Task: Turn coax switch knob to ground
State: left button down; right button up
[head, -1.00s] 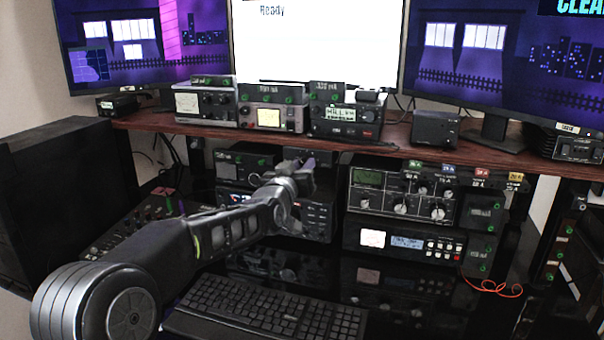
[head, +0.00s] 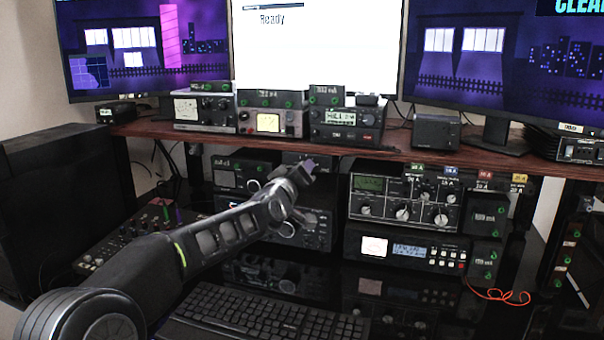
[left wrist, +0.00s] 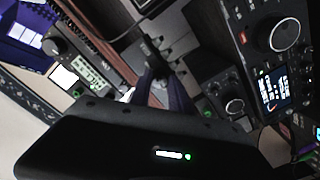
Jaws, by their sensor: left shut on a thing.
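My left gripper (head: 308,167) reaches in from the left to a small dark box (head: 298,157) under the wooden shelf, which I take for the coax switch. The gripper is shut, apparently on the coax switch knob, but the fingers and hand hide the knob, so its pointer direction cannot be read. In the left wrist view the dark purple fingers (left wrist: 165,92) are close together, against a grey box face (left wrist: 178,48). My right gripper is in neither view.
The wooden shelf (head: 400,148) lies just above the hand, with several radios on top. A tuner with knobs (head: 385,205) stands to the right of the hand, and a dark radio (head: 318,230) is below it. A keyboard (head: 260,315) lies in front.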

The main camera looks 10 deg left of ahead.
pick_arm(q)
jog(key=c, duration=1.2)
grip_release()
jog(key=shift+s, duration=0.15)
jog(key=s, duration=0.7)
jog(key=shift+s+a+b, duration=0.25)
jog(key=shift+b, duration=0.05)
